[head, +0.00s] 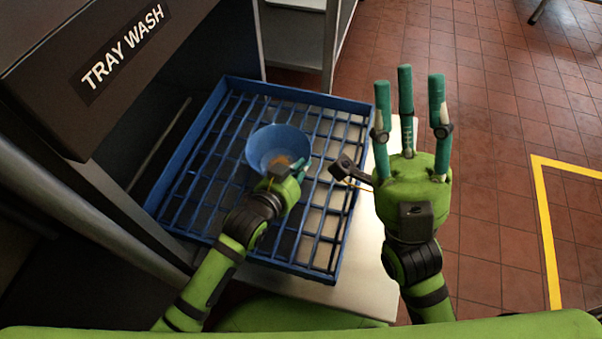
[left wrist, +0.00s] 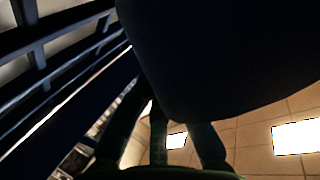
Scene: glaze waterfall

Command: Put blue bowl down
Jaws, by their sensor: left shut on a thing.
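The blue bowl (head: 278,145) is over the middle of the blue slatted rack (head: 342,258) in the head view, its open side showing an orange-brown patch. My left gripper (head: 288,172) is shut on the bowl at its near side; the hand hides part of the bowl. I cannot tell whether the bowl touches the rack. In the left wrist view the dark underside of the bowl (left wrist: 220,50) fills the upper right, with the fingers (left wrist: 165,140) below it. My right gripper (head: 407,105) is open and empty, fingers spread, to the right of the rack.
The rack lies on a metal counter (head: 355,295) by the dark tray wash machine (head: 110,60) at left. Its slatted floor around the bowl is empty. A metal shelf unit (head: 300,40) stands behind. Tiled floor (head: 490,120) with a yellow line (head: 545,220) lies at right.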

